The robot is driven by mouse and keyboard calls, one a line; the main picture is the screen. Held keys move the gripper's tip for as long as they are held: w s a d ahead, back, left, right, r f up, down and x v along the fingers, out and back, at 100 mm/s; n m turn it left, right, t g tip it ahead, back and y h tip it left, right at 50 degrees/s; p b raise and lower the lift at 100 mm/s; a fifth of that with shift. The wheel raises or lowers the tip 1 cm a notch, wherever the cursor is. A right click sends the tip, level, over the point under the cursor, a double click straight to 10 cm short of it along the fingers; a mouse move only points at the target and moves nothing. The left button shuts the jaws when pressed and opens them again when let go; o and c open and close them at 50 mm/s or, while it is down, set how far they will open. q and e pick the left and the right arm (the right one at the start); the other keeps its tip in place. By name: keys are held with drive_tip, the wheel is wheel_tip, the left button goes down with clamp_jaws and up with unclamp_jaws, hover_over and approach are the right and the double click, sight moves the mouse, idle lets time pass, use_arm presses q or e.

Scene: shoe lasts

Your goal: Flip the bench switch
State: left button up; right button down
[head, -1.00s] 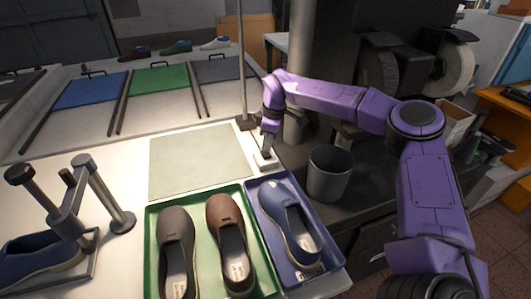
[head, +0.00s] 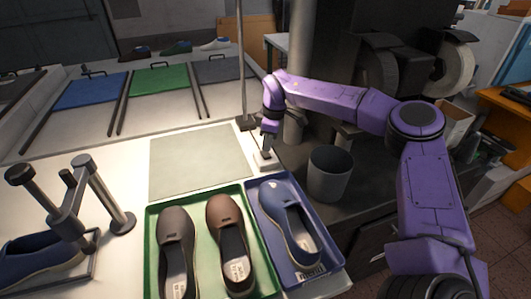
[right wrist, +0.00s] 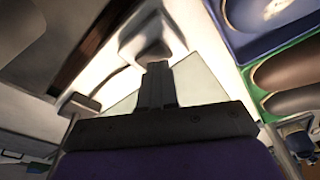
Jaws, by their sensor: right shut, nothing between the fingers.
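The bench switch (head: 265,162) is a small white box at the right edge of the bench, just beyond the blue tray. My right gripper (head: 266,150) points down at it with its fingers closed and empty. The fingertips are at or just above the top of the box; I cannot tell if they touch it. In the right wrist view the shut fingers (right wrist: 157,80) reach toward a pale box (right wrist: 147,42) that looks like the switch. The switch's lever is hidden or too small to make out. My left gripper is not in view.
A blue tray (head: 331,272) with a blue shoe (head: 287,215) and a green tray (head: 200,198) with two shoes stand in front. A pale mat (head: 200,160) lies left of the switch. A thin pole (head: 242,70) rises behind it, and a grey bin (head: 329,175) stands to its right.

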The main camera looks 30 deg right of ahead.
sight(268, 155)
drive_tip(key=shift+f+b, duration=1.15)
idle(0.9)
drive_tip(key=shift+r, duration=0.15)
drive_tip(key=shift+r+p, duration=1.75)
drive_tip(key=shift+r, duration=1.65)
drive_tip(key=shift+f, duration=0.1)
